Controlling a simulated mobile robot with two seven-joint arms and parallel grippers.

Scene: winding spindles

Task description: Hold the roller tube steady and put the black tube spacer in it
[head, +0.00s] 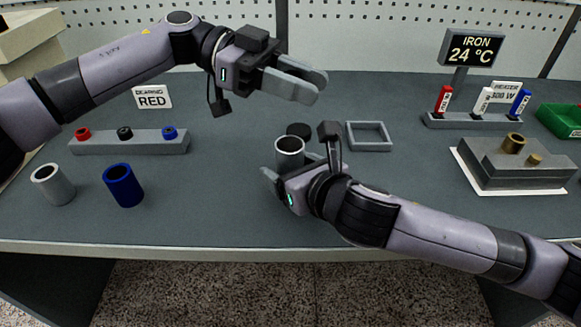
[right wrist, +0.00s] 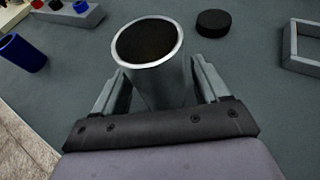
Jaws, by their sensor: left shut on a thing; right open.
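The grey metal roller tube (head: 289,158) stands upright on the table, its open end up. It also shows in the right wrist view (right wrist: 160,75), where its mouth looks empty. My right gripper (head: 289,172) is open, with its fingers on either side of the tube. A short black disc, which looks like the tube spacer (head: 298,130), lies on the table behind the tube; in the right wrist view the disc (right wrist: 213,22) is apart from it. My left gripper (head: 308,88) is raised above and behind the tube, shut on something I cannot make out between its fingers.
A grey rack (head: 130,148) with red, black and blue pieces stands at left. A grey tube (head: 52,186) and a blue tube (head: 123,187) stand before it. An empty square tray (head: 369,137) lies right of the disc. A grey block fixture (head: 510,168) is further right.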

